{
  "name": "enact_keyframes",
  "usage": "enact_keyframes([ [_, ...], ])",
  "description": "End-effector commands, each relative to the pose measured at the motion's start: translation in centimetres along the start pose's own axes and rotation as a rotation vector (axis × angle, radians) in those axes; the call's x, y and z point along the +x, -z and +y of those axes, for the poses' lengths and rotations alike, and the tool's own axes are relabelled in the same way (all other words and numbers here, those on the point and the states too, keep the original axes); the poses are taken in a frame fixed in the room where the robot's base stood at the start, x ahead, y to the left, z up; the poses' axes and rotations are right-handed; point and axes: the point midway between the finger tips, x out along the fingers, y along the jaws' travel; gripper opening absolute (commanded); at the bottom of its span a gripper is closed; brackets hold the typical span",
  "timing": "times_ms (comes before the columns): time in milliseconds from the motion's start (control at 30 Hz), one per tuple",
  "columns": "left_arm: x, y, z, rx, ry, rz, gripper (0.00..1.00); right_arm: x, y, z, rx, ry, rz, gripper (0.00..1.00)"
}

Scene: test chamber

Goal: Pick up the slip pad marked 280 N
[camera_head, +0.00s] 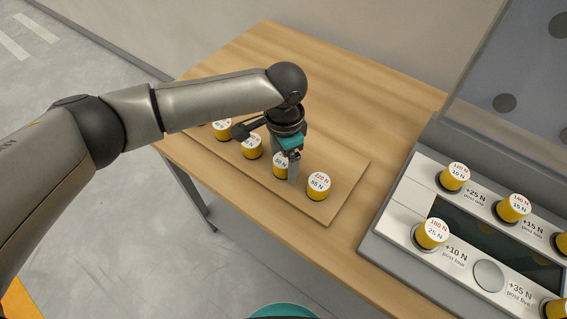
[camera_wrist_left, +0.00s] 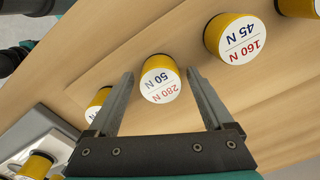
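The slip pad marked 280 N (camera_wrist_left: 160,79) is a yellow cylinder with a white top that also reads 50 N. In the left wrist view it stands between the two open fingers of my left gripper (camera_wrist_left: 160,74), with a gap to each finger. In the head view the same pad (camera_head: 279,164) is partly hidden by my left gripper (camera_head: 291,170), which points down over it. The pad stands upright on a thin wooden board (camera_head: 335,208). My right gripper is not in view.
Along the row are a pad marked 220 N (camera_head: 318,184), a pad marked 160 N (camera_wrist_left: 235,39) and another pad (camera_head: 222,129) at the far end. A grey fixture (camera_head: 405,205) with several yellow pads stands at the right. The table (camera_head: 330,75) behind the board is clear.

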Motion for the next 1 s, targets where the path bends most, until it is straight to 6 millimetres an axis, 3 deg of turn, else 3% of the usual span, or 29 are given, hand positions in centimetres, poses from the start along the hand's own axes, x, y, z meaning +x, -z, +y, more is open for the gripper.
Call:
enact_keyframes([
  [67,-0.02,0.01,0.02,0.0,0.0,0.0,0.75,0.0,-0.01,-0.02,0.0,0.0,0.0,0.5],
  [733,-0.04,0.01,0.02,0.0,0.0,0.0,0.0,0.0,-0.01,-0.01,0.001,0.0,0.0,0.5],
  [1000,-0.1,0.04,0.01,0.001,0.0,0.001,0.0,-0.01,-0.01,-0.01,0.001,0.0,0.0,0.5],
])
